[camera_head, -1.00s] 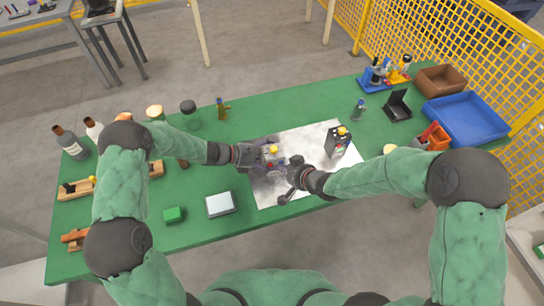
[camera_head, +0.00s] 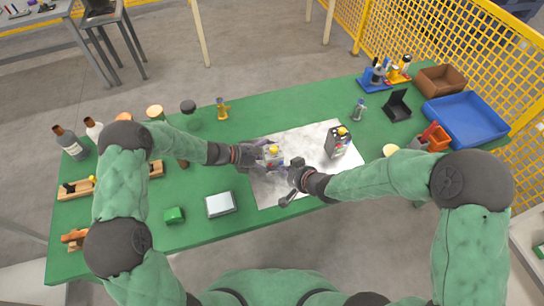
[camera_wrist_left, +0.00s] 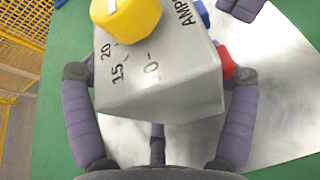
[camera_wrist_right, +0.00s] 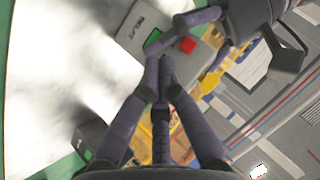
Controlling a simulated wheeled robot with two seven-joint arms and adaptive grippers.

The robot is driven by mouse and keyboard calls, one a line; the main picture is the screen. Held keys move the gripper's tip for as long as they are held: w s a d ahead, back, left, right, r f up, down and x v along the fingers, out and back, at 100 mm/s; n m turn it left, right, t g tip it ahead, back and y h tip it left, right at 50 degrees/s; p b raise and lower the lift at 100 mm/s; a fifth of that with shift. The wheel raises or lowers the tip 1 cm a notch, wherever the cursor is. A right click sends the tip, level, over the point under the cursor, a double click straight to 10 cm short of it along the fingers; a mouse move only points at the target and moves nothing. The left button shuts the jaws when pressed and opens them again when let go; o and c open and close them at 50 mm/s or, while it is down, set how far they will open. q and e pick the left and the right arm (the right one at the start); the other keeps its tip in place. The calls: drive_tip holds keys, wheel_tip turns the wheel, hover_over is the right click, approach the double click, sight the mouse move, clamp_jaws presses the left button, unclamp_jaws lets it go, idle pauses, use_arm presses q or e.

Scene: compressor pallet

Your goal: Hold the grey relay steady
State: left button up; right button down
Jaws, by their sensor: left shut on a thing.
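The grey relay (camera_head: 272,155) stands over the white mat (camera_head: 306,138). Its yellow knob and amp scale show large in the left wrist view (camera_wrist_left: 160,75). My left gripper (camera_head: 258,156) is shut on the relay, with a finger on either side of it (camera_wrist_left: 158,110). My right gripper (camera_head: 294,170) is just right of the relay. In the right wrist view its fingertips (camera_wrist_right: 158,68) are together, close to the green button on the relay's labelled face (camera_wrist_right: 150,28). A red button is beside the green one. I cannot tell whether the fingertips touch the relay.
A dark relay (camera_head: 338,142) with a yellow knob stands on the mat to the right. A silver-topped box (camera_head: 221,203) and a green block (camera_head: 174,215) lie at the front left. A blue tray (camera_head: 466,118) and brown bin (camera_head: 441,80) are at the right.

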use_arm(q)
drive_tip(key=shift+s+d+f, duration=0.1)
drive_tip(key=shift+s+f, duration=0.2)
drive_tip(key=shift+f, duration=0.1)
use_arm(e)
drive_tip(key=shift+s+d+f, duration=0.1)
drive_tip(key=shift+s+d, duration=0.15)
drive_tip(key=shift+s, duration=0.75)
drive_tip(key=shift+s+d+r, duration=0.1)
drive_tip(key=shift+s+d, duration=0.1)
drive_tip(key=shift+s, duration=0.75)
drive_tip(key=shift+s+d+f, duration=0.1)
drive_tip(key=shift+s+d, duration=0.15)
drive_tip(key=shift+s, duration=0.75)
use_arm(q)
drive_tip(key=o, duration=1.3)
drive_tip(key=shift+w+r, duration=0.15)
drive_tip(key=shift+w, duration=0.05)
use_arm(e)
drive_tip(key=shift+w, duration=0.1)
use_arm(q)
drive_tip(key=shift+r, duration=0.1)
